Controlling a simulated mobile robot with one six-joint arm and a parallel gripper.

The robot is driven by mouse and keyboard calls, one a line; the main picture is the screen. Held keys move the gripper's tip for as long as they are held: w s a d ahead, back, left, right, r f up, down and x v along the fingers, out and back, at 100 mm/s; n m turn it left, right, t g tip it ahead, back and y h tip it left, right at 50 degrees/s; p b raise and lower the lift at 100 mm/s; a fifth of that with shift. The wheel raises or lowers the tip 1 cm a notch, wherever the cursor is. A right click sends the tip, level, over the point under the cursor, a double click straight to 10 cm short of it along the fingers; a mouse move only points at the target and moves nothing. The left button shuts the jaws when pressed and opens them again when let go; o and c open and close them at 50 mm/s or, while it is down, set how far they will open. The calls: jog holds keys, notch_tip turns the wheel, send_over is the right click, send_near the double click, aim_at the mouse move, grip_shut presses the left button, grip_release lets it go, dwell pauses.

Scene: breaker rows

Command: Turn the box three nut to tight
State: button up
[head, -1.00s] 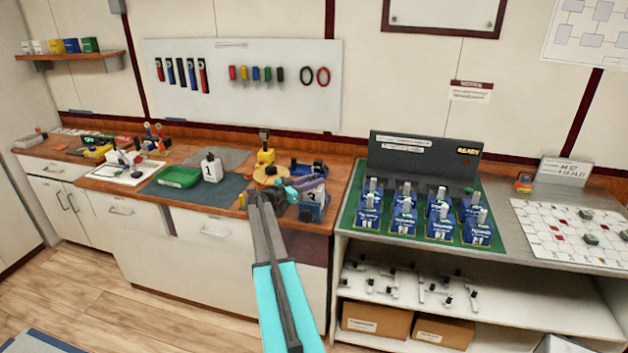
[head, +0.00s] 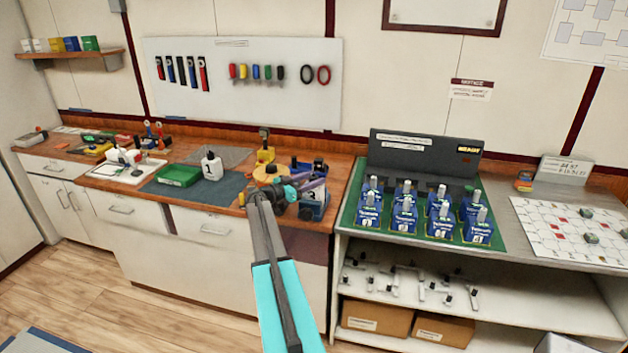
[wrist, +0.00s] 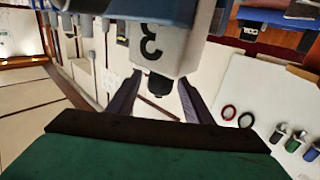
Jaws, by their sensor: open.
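Box three (head: 314,212) stands near the right end of the wooden bench in the head view, partly covered by my gripper (head: 312,184). In the wrist view box three (wrist: 158,42) fills the top middle, its white face marked with a dark 3. A black nut-like end (wrist: 160,82) sticks out of that face toward me. My gripper (wrist: 160,86) is open, with one dark finger on each side of this black end. I cannot tell whether either finger touches it.
A white bottle marked 1 (head: 211,168), a green tray (head: 179,176) and a yellow item (head: 265,155) stand left of my gripper. A blue bin (head: 306,167) is just behind it. Blue breaker units (head: 405,220) stand on the green mat at right.

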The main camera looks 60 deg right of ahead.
jog(key=b+v, duration=0.4)
jog(key=v, duration=0.9)
jog(key=shift+b, duration=0.3)
jog(key=shift+w+a, duration=0.1)
jog(key=shift+w, duration=0.05)
